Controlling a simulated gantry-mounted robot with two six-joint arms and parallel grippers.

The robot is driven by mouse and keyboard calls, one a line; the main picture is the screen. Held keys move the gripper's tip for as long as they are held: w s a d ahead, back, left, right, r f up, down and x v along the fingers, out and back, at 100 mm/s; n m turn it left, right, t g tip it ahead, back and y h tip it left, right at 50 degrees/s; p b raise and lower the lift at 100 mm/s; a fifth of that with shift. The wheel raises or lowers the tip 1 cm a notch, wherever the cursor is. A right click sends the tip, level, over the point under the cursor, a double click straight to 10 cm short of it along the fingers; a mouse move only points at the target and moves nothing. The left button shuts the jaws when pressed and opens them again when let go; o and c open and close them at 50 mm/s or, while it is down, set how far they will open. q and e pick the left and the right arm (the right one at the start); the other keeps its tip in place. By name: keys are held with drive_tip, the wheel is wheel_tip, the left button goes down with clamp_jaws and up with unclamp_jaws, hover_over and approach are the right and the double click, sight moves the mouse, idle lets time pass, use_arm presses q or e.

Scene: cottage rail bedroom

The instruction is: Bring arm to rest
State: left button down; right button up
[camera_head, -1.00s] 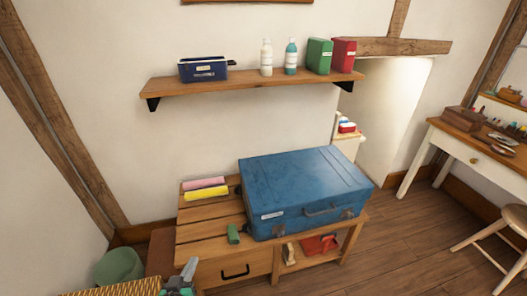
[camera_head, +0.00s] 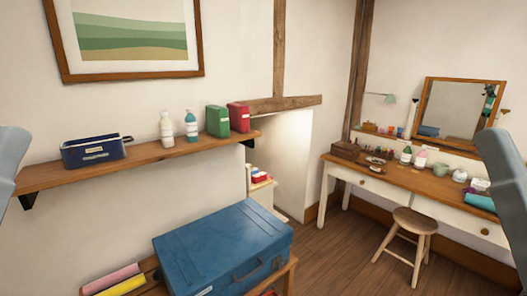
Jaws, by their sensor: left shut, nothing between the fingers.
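Neither gripper's fingers show in the head view. A grey link of my left arm (camera_head: 12,170) is at the left edge, in front of the shelf's left end. A grey link of my right arm (camera_head: 505,190) is at the right edge, in front of the dressing table's right end. Both links are raised and hold nothing that I can see. The rest of both arms is outside the picture.
A wall shelf (camera_head: 150,158) bears a blue basket (camera_head: 92,152), two bottles and two upright boxes. A blue suitcase (camera_head: 222,245) lies on a low bench below it. A dressing table (camera_head: 420,186), mirror (camera_head: 452,112) and stool (camera_head: 414,220) stand right. Floor shows between.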

wheel_tip(320, 180, up, 30)
drive_tip(key=p, duration=2.7)
drive_tip(key=shift+p, duration=0.3)
drive_tip(key=shift+w, duration=0.1)
